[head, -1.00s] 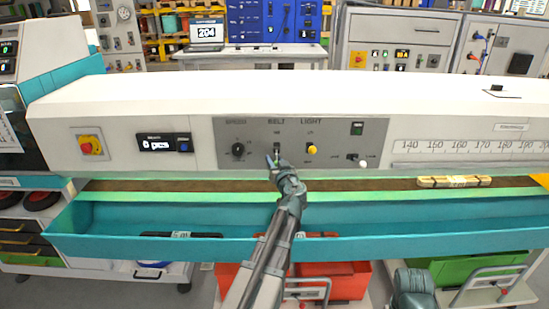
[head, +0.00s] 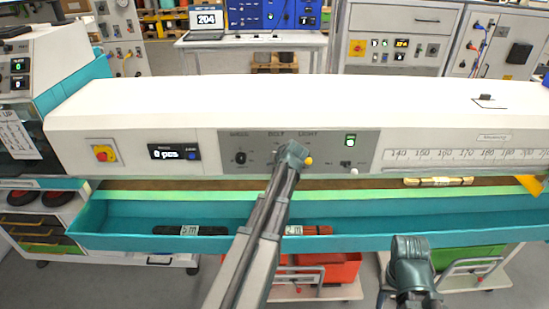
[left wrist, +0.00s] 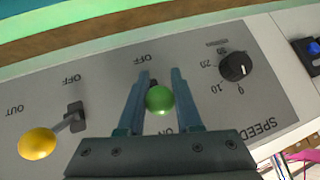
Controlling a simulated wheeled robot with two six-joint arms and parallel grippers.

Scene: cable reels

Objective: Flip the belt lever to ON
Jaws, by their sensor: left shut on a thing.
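The belt lever shows in the left wrist view as a green ball knob (left wrist: 159,99), between an OFF label and a partly hidden ON label. The knob lies towards the ON side. My left gripper (left wrist: 157,92) is shut on it, one finger on each side. In the head view my left gripper (head: 292,154) covers the lever on the grey control panel (head: 226,166), below the BELT label. My right gripper (head: 409,246) is at the lower right, away from the panel; its fingers cannot be made out.
The yellow light lever (left wrist: 38,143) is close beside my left gripper, and the speed dial (left wrist: 236,66) is on the other side. A lit green indicator (head: 350,139) is on the panel. A teal tray (head: 130,222) with cable bundles runs below.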

